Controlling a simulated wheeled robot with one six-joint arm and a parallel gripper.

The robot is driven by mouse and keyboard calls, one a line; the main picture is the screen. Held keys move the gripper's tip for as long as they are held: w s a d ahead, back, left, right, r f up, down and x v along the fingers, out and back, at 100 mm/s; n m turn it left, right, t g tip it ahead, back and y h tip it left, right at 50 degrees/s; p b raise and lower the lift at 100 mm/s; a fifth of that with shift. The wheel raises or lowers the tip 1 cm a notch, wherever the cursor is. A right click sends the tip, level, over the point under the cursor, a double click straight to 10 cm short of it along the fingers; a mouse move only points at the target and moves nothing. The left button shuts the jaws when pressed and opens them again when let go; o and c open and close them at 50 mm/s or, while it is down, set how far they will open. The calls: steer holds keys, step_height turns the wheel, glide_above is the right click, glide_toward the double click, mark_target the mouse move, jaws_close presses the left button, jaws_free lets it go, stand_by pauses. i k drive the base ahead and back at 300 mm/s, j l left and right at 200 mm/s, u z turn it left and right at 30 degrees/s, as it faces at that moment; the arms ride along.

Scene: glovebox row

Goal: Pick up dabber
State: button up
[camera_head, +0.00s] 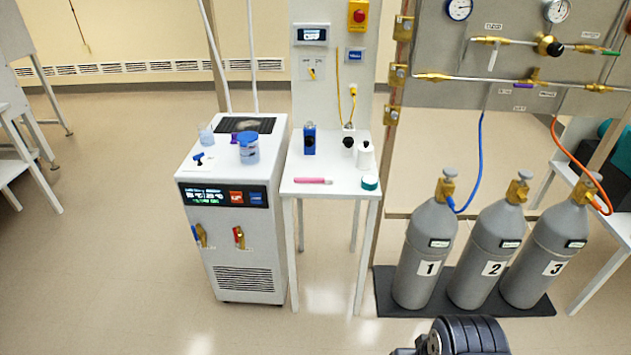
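No item is clearly labelled as the dabber. The small things that could be it stand on the narrow white table (306,187). A small white bottle (365,155) stands at the right, with a small black-topped item (348,146) close to its left. A round jar with a teal band (370,183) sits at the front right corner. A pink stick-like item (314,181) lies flat near the front edge. A blue and black device (309,139) stands at the back left. My gripper's fingers are not visible; only a dark part of my arm shows at the bottom edge.
A white chiller cabinet (240,275) stands left of the table, with a blue tub (249,148) and a clear beaker (206,134) on top. Grey gas cylinders (425,255) stand on a black mat at right. The floor in front of the table is clear.

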mark_target(297, 179)
steer(key=i+j, duration=0.15)
steer(key=i, duration=0.4)
steer(key=i+j, duration=0.15)
steer(key=i, duration=0.4)
steer(key=i+j, duration=0.15)
steer(key=i, duration=0.4)
steer(key=j+u, duration=0.05)
